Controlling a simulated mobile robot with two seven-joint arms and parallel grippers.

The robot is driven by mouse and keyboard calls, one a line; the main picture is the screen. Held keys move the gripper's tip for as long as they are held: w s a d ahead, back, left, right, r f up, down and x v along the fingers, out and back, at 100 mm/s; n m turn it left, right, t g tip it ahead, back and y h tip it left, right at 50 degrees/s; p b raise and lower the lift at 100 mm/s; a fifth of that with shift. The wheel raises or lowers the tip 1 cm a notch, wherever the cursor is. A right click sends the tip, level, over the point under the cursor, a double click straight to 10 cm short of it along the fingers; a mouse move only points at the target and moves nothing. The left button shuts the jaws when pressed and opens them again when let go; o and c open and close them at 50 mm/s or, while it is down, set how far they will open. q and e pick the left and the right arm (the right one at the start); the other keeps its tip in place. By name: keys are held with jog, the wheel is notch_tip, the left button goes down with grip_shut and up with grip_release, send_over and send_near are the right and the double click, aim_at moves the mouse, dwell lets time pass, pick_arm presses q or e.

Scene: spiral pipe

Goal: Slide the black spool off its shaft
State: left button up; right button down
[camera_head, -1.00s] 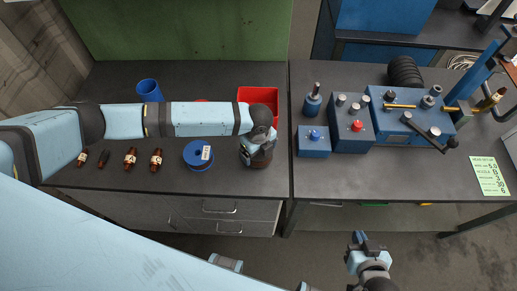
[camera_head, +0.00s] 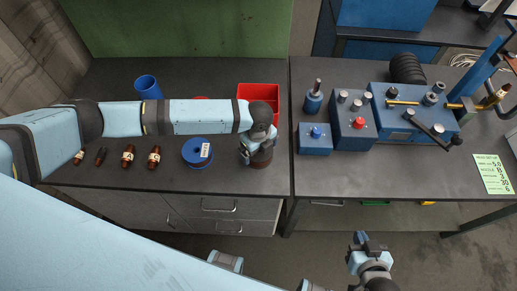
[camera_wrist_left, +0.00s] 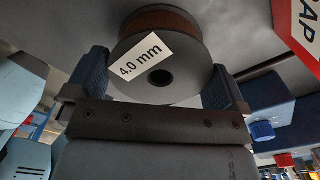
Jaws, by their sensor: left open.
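A dark spool wound with brown (camera_head: 262,161) stands on the left table, partly hidden under my left gripper (camera_head: 253,152). In the left wrist view this spool (camera_wrist_left: 190,65) shows a dark grey flange, a round centre hole and a "4.0 mm" label. I see no shaft in that hole. The blue-padded fingers of my left gripper (camera_wrist_left: 160,85) are open, one on each side of it; contact cannot be told. A black ribbed, spool-like roll (camera_head: 407,68) lies behind the blue machine; its shaft is not visible. My right gripper (camera_head: 369,243) hangs low before the tables, away from both.
A blue spool (camera_head: 197,152), several brown bottles (camera_head: 128,156) and a blue cup (camera_head: 147,88) are on the left table. A red bin (camera_head: 258,92) stands behind my left gripper.

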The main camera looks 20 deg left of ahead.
pick_arm(q)
notch_tip(320, 180, up, 13)
dwell(0.3)
jog(key=shift+d+f, duration=0.1)
jog(key=s+d+f+n+t+h+p, duration=0.25)
jog(key=s+d+n+t+h, duration=0.2)
jog(key=d+n+h, duration=0.45)
jog(key=s+a+f+n+t+y+p, duration=0.1)
jog(key=s+a+f+n+t+y, duration=0.2)
jog(key=s+a+n, duration=0.3)
jog(key=s+a+f+n+t+y+p, duration=0.1)
jog(key=s+a+f+n+t+y, duration=0.1)
jog(key=s+a+n, duration=0.4)
jog(key=s+a+f+t, duration=0.1)
jog(key=a, duration=0.1)
jog(key=shift+a+f+n+y, duration=0.3)
jog(key=shift+f+n+y, duration=0.05)
jog(key=shift+n+y, duration=0.05)
jog(key=shift+t, duration=0.25)
